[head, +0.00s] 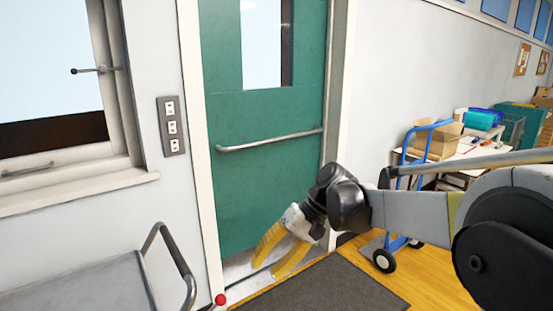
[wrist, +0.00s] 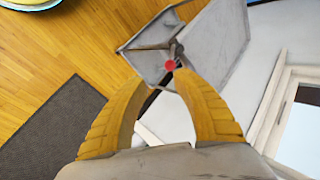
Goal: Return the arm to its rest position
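My gripper (head: 268,268) is at the end of my arm, which reaches in from the right edge of the head view. Its two yellow fingers point down and to the left, in front of the lower part of the green door (head: 262,172). In the wrist view my gripper (wrist: 160,78) shows its fingers spread apart with nothing between them. A grey cart (wrist: 215,40) lies beyond the fingertips there. A small red spot (wrist: 170,65) shows near the cart; I cannot tell what it belongs to.
In the head view the grey cart (head: 75,288) stands at the lower left. A dark mat (head: 325,287) lies before the door. A blue hand truck (head: 384,258) and a cluttered table with a cardboard box (head: 437,139) stand right. Bare wooden floor (wrist: 105,45) shows beside the mat.

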